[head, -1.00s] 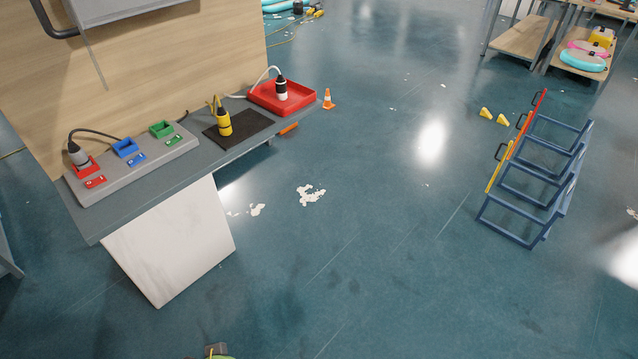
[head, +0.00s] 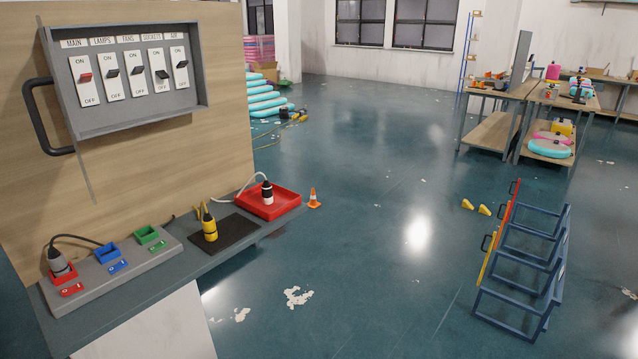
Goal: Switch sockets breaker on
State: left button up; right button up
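The breaker box (head: 140,122) is a grey open-front box on the wooden board at the upper left. It has a row of levers labelled MAIN, LAMPS, FANS, SOCKETS and a last one that seems to read AIR. The sockets breaker (head: 161,74) has a dark lever, second from the right, which sits low on its white plate, near OFF. The MAIN lever (head: 86,77) is red. The other dark levers sit higher on their plates. Neither of my grippers is in view.
A dark handle (head: 40,115) sticks out at the box's left. Below, a grey shelf (head: 190,273) carries a socket strip (head: 100,284), a black mat (head: 238,229) and a red tray (head: 285,204). Blue frames (head: 520,265) stand at the right.

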aim_at(161, 74)
jog(key=i+j+u, duration=0.4)
jog(key=j, duration=0.25)
jog(key=i+j+u, duration=0.4)
jog(key=i+j, duration=0.05)
jog(key=j, duration=0.15)
